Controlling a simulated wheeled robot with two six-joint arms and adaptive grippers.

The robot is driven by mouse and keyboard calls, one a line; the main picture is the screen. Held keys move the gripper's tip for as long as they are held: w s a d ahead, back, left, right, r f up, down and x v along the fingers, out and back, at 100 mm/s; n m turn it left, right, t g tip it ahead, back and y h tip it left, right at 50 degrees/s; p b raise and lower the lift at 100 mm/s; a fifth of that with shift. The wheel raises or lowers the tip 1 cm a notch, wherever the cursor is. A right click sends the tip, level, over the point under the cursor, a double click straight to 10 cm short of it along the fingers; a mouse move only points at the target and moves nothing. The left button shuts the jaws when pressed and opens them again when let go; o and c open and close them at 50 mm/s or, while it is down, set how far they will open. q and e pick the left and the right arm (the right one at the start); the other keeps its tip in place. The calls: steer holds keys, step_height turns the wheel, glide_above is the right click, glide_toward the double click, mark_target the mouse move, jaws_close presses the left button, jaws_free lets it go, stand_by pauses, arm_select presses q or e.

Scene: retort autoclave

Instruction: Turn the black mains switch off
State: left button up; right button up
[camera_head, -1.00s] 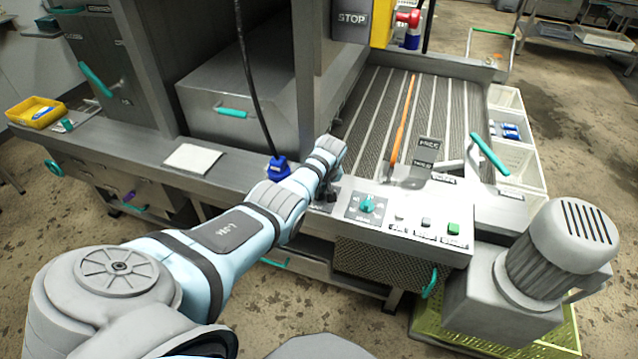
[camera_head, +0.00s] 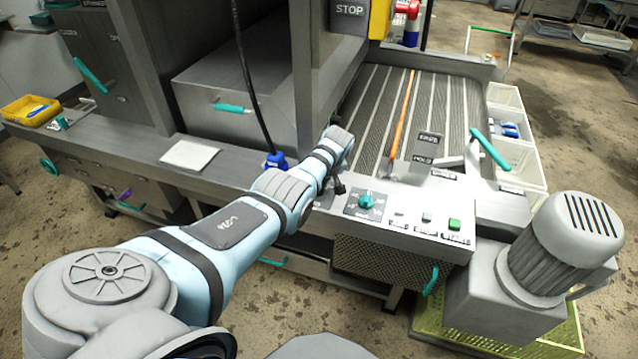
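My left arm reaches from the lower left to the control panel (camera_head: 418,197) on the front ledge of the machine. My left gripper (camera_head: 339,187) is a small dark shape beneath the wrist, just left of the panel's teal knob (camera_head: 366,200). Its fingers are mostly hidden by the wrist and blend with dark parts there, so I cannot tell open from shut. I cannot make out the black mains switch clearly; it may be among those dark parts or behind the wrist. My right gripper is out of view.
Grey and green buttons (camera_head: 454,224) sit right of the knob. A conveyor bed with an orange-handled tool (camera_head: 401,118) lies behind. A teal lever (camera_head: 489,151) stands at the right, and a motor (camera_head: 570,250) in front. A blue hose fitting (camera_head: 276,161) is near my forearm.

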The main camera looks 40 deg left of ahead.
arm_select(q)
steer(key=shift+o, duration=1)
steer(key=shift+f, duration=0.1)
steer(key=shift+a, duration=0.1)
steer(key=shift+d+r, duration=0.2)
steer(key=shift+r, duration=0.25)
steer(key=v, duration=1.1)
steer(key=shift+a, duration=0.1)
